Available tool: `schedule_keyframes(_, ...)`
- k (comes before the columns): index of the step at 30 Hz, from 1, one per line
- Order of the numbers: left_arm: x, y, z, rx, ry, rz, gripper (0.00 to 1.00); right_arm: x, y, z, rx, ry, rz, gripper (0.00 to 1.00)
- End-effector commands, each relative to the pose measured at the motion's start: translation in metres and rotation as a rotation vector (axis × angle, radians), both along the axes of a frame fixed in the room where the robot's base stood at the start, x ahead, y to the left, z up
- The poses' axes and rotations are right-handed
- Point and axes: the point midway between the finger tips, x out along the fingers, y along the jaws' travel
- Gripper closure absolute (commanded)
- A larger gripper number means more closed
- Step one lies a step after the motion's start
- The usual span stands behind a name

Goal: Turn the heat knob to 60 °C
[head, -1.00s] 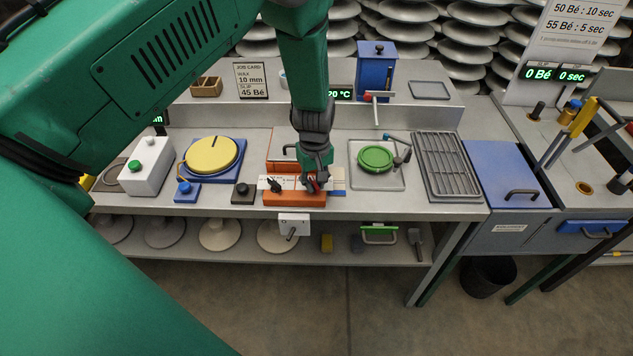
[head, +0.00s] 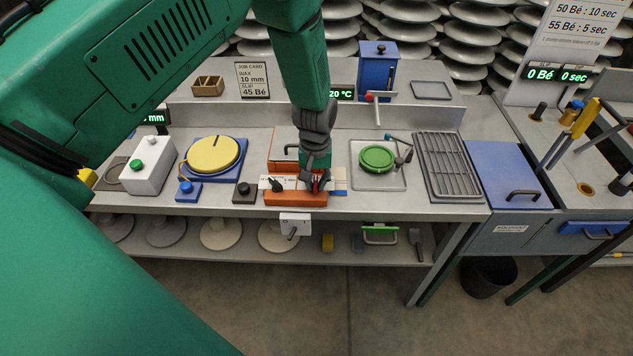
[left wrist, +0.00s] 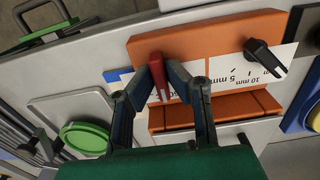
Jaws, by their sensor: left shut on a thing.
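The orange heating unit (head: 290,199) stands at the front of the bench, with a white scale strip across it. The red heat knob (left wrist: 157,65) is on its front block, lying between the fingers of my left gripper (left wrist: 165,82). The gripper is shut on the knob, and its fingers hide part of the scale. In the head view my left gripper (head: 318,186) is over the right part of the unit. A black knob (left wrist: 265,58) beside a mm scale sits on the same block. The green temperature display (head: 341,94) reads 20 °C. My right gripper is not visible.
A yellow turntable (head: 213,155) and a white button box (head: 148,165) stand left of the unit. A green round plate (head: 377,158) on a tray and a metal rack (head: 448,164) stand to the right. A white switch box (head: 294,223) hangs below the bench edge.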

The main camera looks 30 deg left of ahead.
Motion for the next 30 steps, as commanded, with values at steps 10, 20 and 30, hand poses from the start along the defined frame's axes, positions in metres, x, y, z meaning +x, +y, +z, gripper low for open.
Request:
schedule_keyframes(10,0.006,0.002,0.003,0.005,-0.018,0.002,0.69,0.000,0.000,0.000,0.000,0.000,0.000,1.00)
schedule_keyframes(20,0.002,0.000,0.006,0.002,-0.011,0.001,0.69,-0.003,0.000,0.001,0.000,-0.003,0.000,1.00)
schedule_keyframes(30,0.004,0.001,0.067,0.003,-0.013,0.001,0.69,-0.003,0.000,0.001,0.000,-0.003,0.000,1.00)
